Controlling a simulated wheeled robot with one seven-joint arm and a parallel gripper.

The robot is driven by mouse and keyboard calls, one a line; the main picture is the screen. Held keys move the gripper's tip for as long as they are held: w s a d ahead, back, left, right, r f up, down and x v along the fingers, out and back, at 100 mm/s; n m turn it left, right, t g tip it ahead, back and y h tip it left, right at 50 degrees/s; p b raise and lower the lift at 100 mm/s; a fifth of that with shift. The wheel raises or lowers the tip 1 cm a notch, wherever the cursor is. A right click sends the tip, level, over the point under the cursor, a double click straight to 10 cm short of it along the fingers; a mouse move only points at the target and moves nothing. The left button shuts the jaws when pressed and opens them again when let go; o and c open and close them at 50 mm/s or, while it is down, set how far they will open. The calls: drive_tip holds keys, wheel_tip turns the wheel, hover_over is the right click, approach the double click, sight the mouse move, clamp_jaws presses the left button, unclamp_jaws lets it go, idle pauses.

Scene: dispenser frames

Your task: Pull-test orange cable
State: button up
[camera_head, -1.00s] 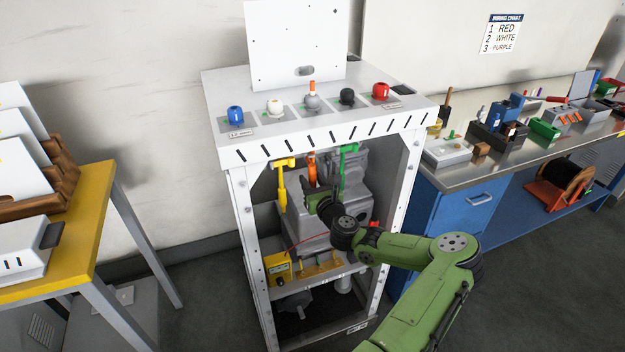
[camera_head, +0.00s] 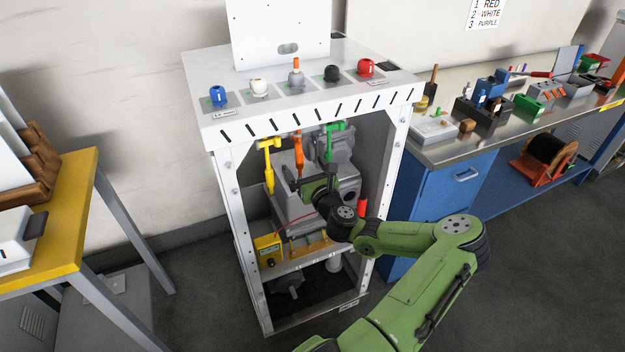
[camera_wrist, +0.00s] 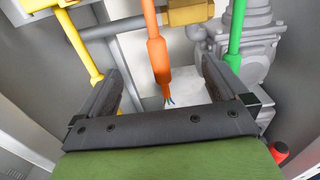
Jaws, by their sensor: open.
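The orange cable (camera_head: 298,148) hangs from the underside of the dispenser's top, between a yellow cable (camera_head: 268,172) and a green cable (camera_head: 329,145). My gripper (camera_wrist: 160,64) is open, with one finger on each side of the orange cable in that view and visible gaps on both sides. In the head view my gripper (camera_head: 298,184) is inside the frame by the cable's lower end. Whether the fingers are level with the cable in depth is unclear.
The yellow cable (camera_wrist: 84,45) and green cable (camera_wrist: 235,35) flank my fingers. Grey machinery fills the cabinet behind. The white frame posts (camera_head: 239,220) bound the opening. A yellow box (camera_head: 268,250) sits on the lower shelf. Coloured knobs line the top.

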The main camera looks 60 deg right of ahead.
drive_tip(key=b+v, duration=0.1)
drive_tip(key=v, duration=0.4)
drive_tip(key=shift+s+a, duration=0.15)
drive_tip(key=shift+s, duration=0.15)
drive_tip(key=shift+f, duration=0.1)
